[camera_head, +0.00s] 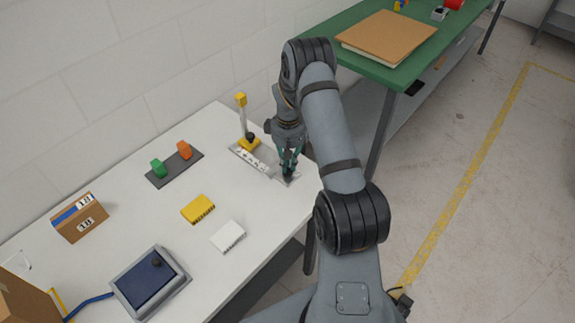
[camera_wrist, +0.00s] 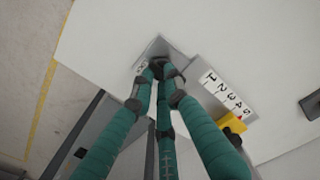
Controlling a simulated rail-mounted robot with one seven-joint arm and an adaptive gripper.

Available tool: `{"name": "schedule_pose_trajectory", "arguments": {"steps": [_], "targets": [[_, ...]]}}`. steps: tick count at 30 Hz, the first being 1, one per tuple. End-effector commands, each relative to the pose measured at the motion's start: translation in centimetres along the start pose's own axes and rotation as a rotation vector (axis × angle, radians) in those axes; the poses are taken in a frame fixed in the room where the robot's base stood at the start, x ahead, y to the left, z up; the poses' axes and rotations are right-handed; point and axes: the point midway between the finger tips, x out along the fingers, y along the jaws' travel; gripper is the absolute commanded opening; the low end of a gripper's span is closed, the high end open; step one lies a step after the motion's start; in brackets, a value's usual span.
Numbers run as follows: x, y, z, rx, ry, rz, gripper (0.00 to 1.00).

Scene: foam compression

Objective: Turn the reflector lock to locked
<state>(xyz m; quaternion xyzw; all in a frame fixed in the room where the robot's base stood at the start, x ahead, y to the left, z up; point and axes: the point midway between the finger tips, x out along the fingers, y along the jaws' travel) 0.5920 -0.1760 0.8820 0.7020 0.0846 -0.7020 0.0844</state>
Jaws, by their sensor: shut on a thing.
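My gripper (camera_head: 288,170) points down at the right end of the white table, over a small grey metal plate (camera_head: 293,181). In the wrist view its teal fingers (camera_wrist: 160,72) come together around a small dark knob, which I take to be the reflector lock. The fingers hide most of the knob, so I cannot tell its turn position. The grey plate (camera_wrist: 158,45) shows around the fingertips, with a small white label (camera_wrist: 141,67) beside them.
Orange and green blocks (camera_head: 171,160), a yellow block (camera_head: 198,208), a white block (camera_head: 228,236) and a blue-screened device (camera_head: 150,282) are farther left.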

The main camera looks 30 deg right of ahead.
Motion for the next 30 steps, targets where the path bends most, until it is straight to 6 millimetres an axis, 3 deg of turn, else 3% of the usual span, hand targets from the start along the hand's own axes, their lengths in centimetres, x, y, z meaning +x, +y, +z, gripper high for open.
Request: {"name": "schedule_pose_trajectory", "arguments": {"steps": [30], "targets": [[0.43,-0.16,0.23,0.940,0.002,0.001,0.00]]}}
